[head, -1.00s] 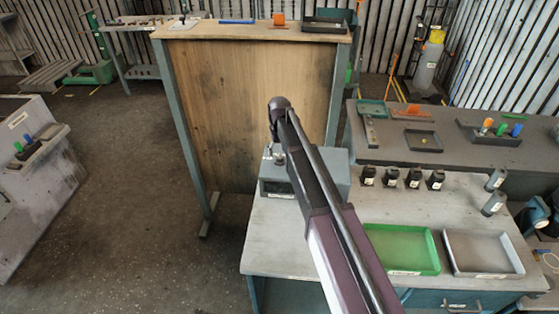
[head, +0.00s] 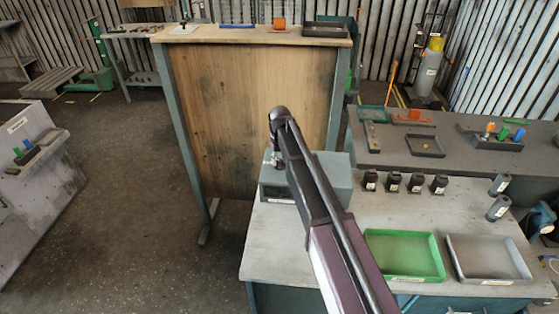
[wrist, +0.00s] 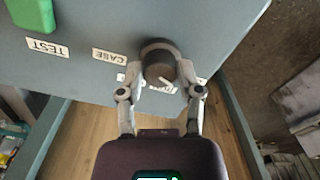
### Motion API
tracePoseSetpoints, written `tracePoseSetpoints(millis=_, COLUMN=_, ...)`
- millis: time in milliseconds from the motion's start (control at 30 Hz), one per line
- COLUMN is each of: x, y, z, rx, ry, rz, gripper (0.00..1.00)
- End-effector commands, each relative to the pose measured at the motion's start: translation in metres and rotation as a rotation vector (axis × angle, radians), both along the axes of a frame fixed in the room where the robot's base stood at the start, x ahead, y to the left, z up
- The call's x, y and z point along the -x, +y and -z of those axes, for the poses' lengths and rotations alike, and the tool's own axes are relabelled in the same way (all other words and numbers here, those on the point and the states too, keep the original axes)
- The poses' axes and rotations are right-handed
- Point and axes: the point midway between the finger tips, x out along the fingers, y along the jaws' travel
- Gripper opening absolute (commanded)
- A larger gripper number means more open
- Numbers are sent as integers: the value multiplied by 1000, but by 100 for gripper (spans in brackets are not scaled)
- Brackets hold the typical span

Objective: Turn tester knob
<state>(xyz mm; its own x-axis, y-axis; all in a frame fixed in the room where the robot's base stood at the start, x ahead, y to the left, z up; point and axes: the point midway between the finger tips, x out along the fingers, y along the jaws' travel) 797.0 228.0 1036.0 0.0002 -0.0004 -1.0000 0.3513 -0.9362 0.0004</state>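The tester is a grey-blue box (head: 331,172) at the back left of the workbench in the head view. In the wrist view its face (wrist: 85,75) carries labels reading TEST and CASE, and a third label is partly covered. The knob (wrist: 160,62) is a dark round cylinder with a white pointer mark. My gripper (wrist: 161,91) is open, with one finger on each side of the knob's near end. A gap seems to show on both sides; contact is not clear.
A green block (wrist: 30,14) sits on the tester face. Several dark small blocks (head: 393,182), a green tray (head: 405,257) and a grey tray (head: 490,260) are on the workbench (head: 285,240). A tall wooden panel (head: 250,110) stands behind. Floor on the left is free.

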Motion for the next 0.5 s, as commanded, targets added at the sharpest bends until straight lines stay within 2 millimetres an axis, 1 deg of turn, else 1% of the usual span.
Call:
tracePoseSetpoints(millis=33, x=0, y=0, z=0, rx=0, ry=0, rz=0, gripper=13)
tracePoseSetpoints(millis=67, x=0, y=0, z=0, rx=0, ry=0, rz=0, gripper=4)
tracePoseSetpoints(millis=100, x=0, y=0, z=0, rx=0, ry=0, rz=0, gripper=0)
tracePoseSetpoints(millis=500, x=0, y=-1, z=0, rx=-1, ry=1, rz=41, gripper=0)
